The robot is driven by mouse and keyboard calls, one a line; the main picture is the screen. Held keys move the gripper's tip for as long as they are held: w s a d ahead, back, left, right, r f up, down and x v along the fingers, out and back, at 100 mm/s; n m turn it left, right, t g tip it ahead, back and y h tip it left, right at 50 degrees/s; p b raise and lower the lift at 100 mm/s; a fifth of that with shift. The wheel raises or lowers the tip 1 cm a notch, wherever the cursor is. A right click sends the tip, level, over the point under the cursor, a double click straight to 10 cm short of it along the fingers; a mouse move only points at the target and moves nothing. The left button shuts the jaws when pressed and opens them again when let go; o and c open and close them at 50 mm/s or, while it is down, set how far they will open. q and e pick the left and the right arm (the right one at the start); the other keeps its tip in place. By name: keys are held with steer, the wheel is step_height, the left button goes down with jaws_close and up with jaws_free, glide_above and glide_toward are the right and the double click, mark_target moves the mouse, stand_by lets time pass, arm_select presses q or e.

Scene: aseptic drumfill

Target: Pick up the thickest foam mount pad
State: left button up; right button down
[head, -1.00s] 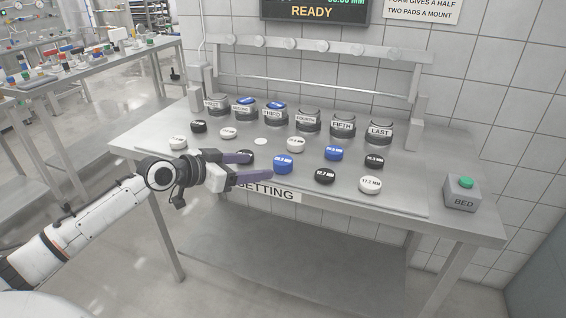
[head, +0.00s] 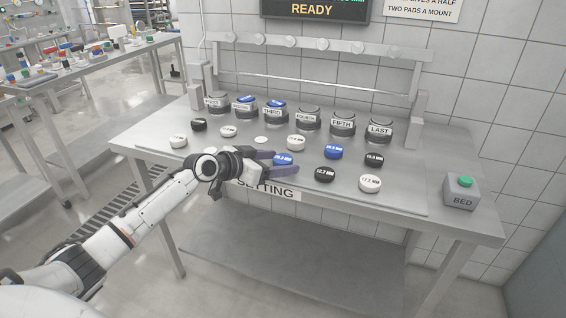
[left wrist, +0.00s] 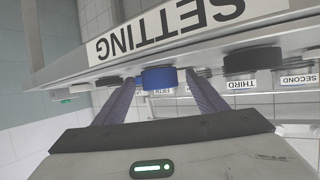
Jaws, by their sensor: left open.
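Round foam pads in black, white and blue lie in staggered rows on the steel table. A blue pad (head: 282,158) in the middle front has a partly covered label. Another blue pad (head: 333,152) lies to its right, near a black pad marked 12.7 MM (head: 325,174) and a white pad marked about 17.2 MM (head: 369,183). My left gripper (head: 287,164) is open, its fingers reaching toward the middle blue pad. In the left wrist view that blue pad (left wrist: 160,78) shows between the fingertips, with no clear contact. A black pad beside it is hidden by my gripper in the head view. My right gripper is out of view.
Labelled mounts, FIRST to LAST, stand in a row behind the pads; the THIRD mount (head: 274,110) has a blue top. A grey BED box (head: 461,194) with a green button stands at the right. The SETTING sign (head: 266,190) is on the table's front edge.

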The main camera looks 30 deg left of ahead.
arm_select(q)
steer(key=c, duration=1.1)
